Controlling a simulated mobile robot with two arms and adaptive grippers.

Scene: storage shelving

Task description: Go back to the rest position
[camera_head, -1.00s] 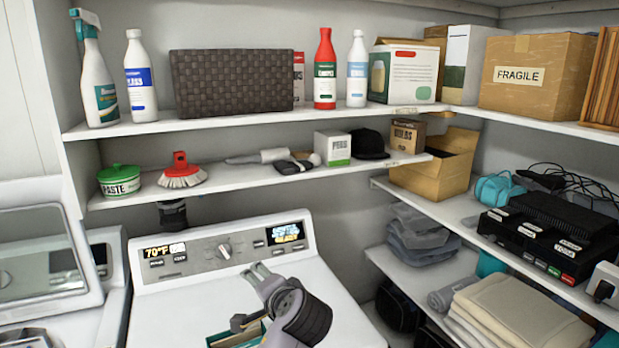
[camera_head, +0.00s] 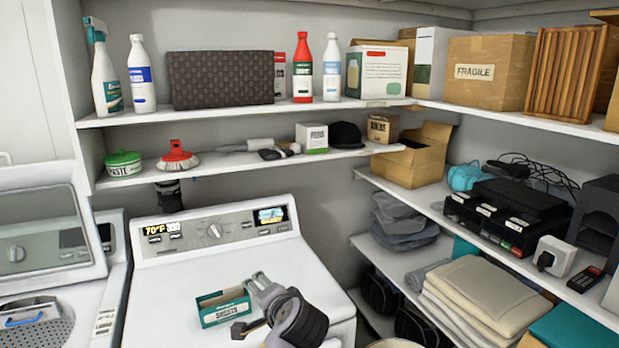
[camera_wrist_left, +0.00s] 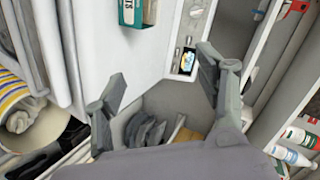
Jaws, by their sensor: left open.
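My left gripper (camera_head: 258,290) is in the lower middle of the head view, above the white top of the washing machine (camera_head: 180,290). In the left wrist view its two fingers (camera_wrist_left: 160,92) are spread wide, with nothing between them. The box also shows at the top of the left wrist view (camera_wrist_left: 130,14). My right gripper is not in view.
Shelves (camera_head: 250,114) with bottles, a woven basket (camera_head: 222,80) and boxes line the back wall. The right shelves hold an open cardboard box (camera_head: 412,165), black devices and folded towels (camera_head: 485,290). A second machine (camera_head: 50,240) stands at left.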

